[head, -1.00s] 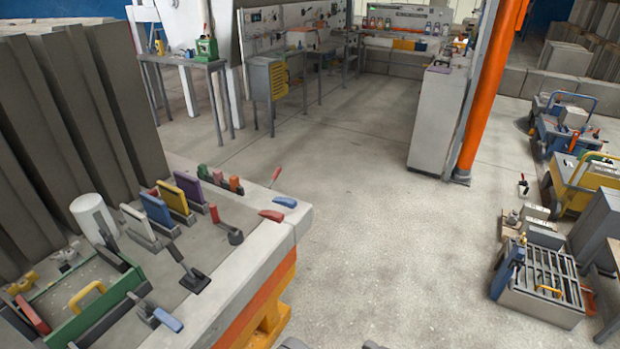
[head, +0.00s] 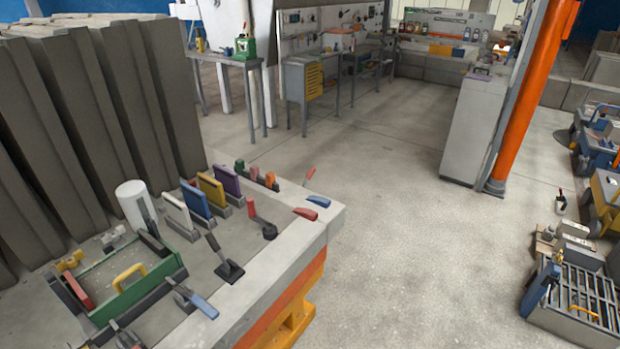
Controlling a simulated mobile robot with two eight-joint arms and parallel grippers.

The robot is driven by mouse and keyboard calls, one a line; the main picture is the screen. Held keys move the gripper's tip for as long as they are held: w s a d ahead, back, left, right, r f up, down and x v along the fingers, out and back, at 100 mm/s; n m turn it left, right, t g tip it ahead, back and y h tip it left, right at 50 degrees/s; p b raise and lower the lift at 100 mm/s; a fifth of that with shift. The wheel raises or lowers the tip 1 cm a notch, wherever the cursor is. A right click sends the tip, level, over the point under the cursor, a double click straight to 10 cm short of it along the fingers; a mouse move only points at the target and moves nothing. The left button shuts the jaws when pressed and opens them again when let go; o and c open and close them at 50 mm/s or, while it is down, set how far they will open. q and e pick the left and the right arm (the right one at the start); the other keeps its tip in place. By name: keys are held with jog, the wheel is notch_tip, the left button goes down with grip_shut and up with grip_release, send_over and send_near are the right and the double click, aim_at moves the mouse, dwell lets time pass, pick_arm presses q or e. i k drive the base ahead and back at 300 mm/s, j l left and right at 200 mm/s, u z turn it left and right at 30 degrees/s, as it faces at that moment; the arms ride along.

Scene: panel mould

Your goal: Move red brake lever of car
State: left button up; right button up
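At the right edge stand a blue cart (head: 590,158) and, in front of it, a yellow cart (head: 608,190), both cut off by the frame. Small lever-like parts show on the blue cart, but they are too small to tell which is a red brake lever. On the workbench (head: 290,262) at the left, a red-handled lever (head: 251,207) stands tilted on a dark round base. Another red handle (head: 306,213) lies near the bench's right edge, below a blue one (head: 319,201). Neither of my grippers is in view.
The bench also holds a green tray (head: 128,290), a white cylinder (head: 133,203), a black lever (head: 225,262) and several coloured plates. An orange post (head: 532,105) and grey cabinet (head: 472,130) stand at the back right. A grated box (head: 580,303) is lower right. The middle floor (head: 420,240) is clear.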

aim_at(313, 169)
jog(key=i+l+u, duration=0.15)
jog(key=u, duration=0.7)
jog(key=i+l+u, duration=0.2)
jog(key=l, duration=0.15)
jog(key=l+u, duration=0.25)
jog(key=i+l+u, duration=0.2)
jog(key=l, duration=0.25)
jog(key=l+u, duration=0.2)
jog(key=l, duration=0.9)
jog(key=i+l, duration=0.1)
jog(key=l, duration=1.25)
jog(key=i+u, duration=0.05)
jog(key=i, duration=0.05)
